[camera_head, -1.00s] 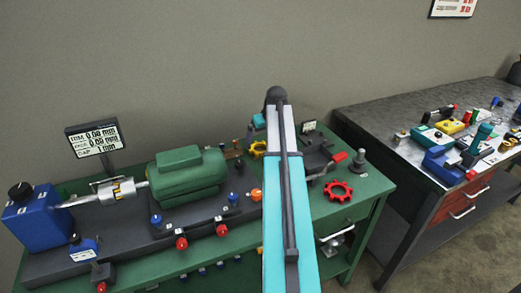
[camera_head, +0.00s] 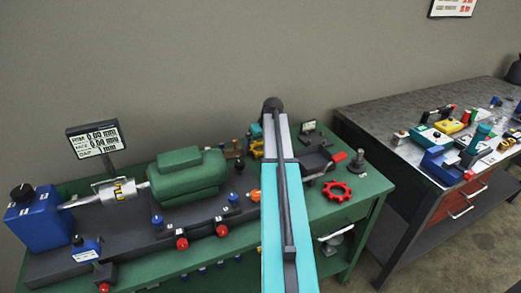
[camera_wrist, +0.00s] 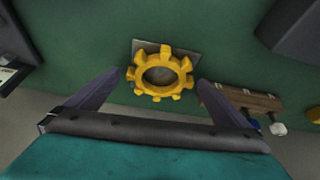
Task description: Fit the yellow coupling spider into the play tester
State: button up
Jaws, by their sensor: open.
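The yellow coupling spider (camera_wrist: 160,62) is a toothed ring. In the wrist view it lies on or over a small grey plate (camera_wrist: 142,46) on the green bench top. My gripper (camera_wrist: 160,80) is open, with one dark finger to the left of the spider and one to the right; I cannot tell whether either touches it. In the head view the spider (camera_head: 256,149) shows just left of my arm, which partly hides it. A dark fixture with a red-knobbed lever (camera_head: 316,157) stands right of my arm; I cannot tell whether it is the play tester.
A red spider (camera_head: 337,191) lies on the green bench (camera_head: 362,200) at right. A green motor (camera_head: 187,177), a blue unit (camera_head: 38,220) and a readout sign (camera_head: 95,139) stand at left. A brown block (camera_wrist: 243,98) lies right of my gripper. A second workbench (camera_head: 365,117) stands further right.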

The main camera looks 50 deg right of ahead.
jog(key=c, duration=1)
jog(key=shift+r, duration=0.1)
jog(key=shift+c, duration=0.2)
notch_tip(320, 180, up, 10)
jog(key=b, duration=0.1)
dwell(0.6)
